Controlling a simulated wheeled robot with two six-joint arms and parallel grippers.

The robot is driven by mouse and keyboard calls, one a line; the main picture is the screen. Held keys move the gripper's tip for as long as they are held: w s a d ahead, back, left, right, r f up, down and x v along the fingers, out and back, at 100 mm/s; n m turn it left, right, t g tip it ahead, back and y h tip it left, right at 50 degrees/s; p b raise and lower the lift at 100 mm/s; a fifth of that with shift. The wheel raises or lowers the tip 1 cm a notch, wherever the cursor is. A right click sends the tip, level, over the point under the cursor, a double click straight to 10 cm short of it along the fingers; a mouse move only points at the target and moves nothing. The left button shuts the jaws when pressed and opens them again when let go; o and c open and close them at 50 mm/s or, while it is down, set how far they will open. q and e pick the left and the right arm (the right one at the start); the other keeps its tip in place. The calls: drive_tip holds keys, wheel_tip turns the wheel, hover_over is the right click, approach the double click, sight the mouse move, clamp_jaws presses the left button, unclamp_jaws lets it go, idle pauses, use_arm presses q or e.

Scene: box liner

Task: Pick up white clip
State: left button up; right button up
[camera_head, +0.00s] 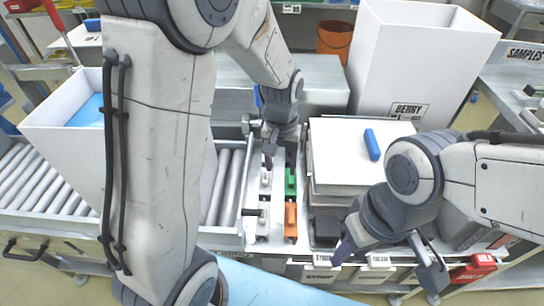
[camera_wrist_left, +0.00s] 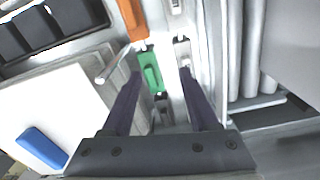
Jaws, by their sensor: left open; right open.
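Two white clips lie in the left column of a narrow strip: the far white clip (camera_head: 266,179) and the near white clip (camera_head: 263,221). A green clip (camera_head: 290,183) and an orange clip (camera_head: 290,222) lie to their right. My left gripper (camera_head: 280,163) is open and empty over the far end of the strip. In the left wrist view, its fingers (camera_wrist_left: 160,75) flank the green clip (camera_wrist_left: 151,72), with the far white clip (camera_wrist_left: 183,54) near the right fingertip. Contact cannot be told. My right gripper (camera_head: 390,266) is open and empty at the front right.
A blue piece (camera_head: 372,145) lies on a white-topped stack (camera_head: 330,150) right of the strip. A roller conveyor (camera_head: 35,180) with a white box (camera_head: 45,130) is at left. A tall white bin (camera_head: 420,50) stands behind.

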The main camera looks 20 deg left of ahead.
use_arm(q)
drive_tip(key=w+a+n+p, duration=0.1)
drive_tip(key=w+a+n, duration=0.15)
drive_tip(key=a, duration=0.25)
hover_over(266, 176)
drive_tip(key=shift+m, duration=0.25)
wheel_tip(266, 176, down, 5)
drive_tip(key=shift+w+f, duration=0.15)
drive_tip(key=shift+f, duration=3)
drive_tip(key=shift+s, duration=0.2)
clamp_jaws()
